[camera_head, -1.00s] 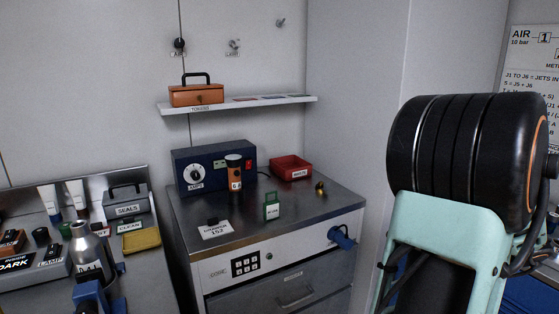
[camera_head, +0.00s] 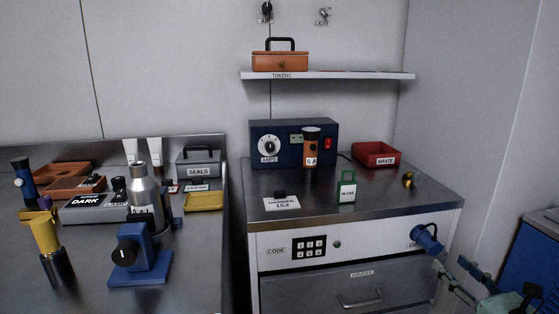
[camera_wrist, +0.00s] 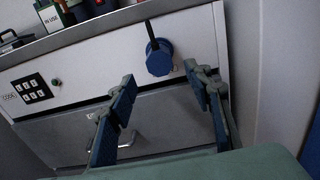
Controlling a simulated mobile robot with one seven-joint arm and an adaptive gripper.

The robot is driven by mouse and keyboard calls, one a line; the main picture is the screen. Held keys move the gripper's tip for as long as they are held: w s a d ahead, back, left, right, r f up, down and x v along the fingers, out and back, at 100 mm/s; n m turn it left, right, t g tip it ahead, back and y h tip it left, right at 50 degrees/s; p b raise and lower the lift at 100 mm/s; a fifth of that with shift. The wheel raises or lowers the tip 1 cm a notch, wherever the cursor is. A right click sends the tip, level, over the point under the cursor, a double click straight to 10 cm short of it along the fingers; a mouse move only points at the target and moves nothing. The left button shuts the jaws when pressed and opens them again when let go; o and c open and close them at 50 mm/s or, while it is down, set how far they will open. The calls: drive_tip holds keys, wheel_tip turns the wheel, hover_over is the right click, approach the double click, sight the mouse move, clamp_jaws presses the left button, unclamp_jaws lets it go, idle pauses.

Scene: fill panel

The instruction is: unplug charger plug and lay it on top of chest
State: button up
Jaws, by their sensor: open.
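A blue plug (camera_head: 427,238) sticks out from the upper right front of the metal drawer cabinet (camera_head: 285,250). In the wrist view the plug (camera_wrist: 159,60) shows as a round blue body with a dark strip at its top. My gripper (camera_wrist: 160,78) is open and empty, its two fingers spread below and to either side of the plug. In the head view my gripper (camera_head: 456,272) is at the lower right, just below and right of the plug. A small orange chest (camera_head: 280,62) with a black handle and a TOKENS label stands on the wall shelf.
The cabinet top holds a blue dial box (camera_head: 293,128), an orange-and-black canister (camera_head: 311,150), a red tray (camera_head: 376,163), a green-framed tag (camera_head: 346,188) and a small brass knob (camera_head: 408,180). A crowded bench (camera_head: 205,255) stands left. A wall is close on the right.

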sight(436, 250)
idle(0.3)
drive_tip(key=shift+w+a, duration=0.2)
drive_tip(key=shift+w, duration=2.05)
drive_tip(key=shift+w+a, duration=0.2)
drive_tip(key=shift+w, duration=2.05)
clamp_jaws()
drive_tip(key=shift+s, duration=0.1)
drive_tip(key=shift+s+d, duration=0.15)
drive_tip(key=shift+s, duration=1.35)
drive_tip(key=shift+s+d, duration=0.1)
drive_tip(key=shift+s, duration=1.35)
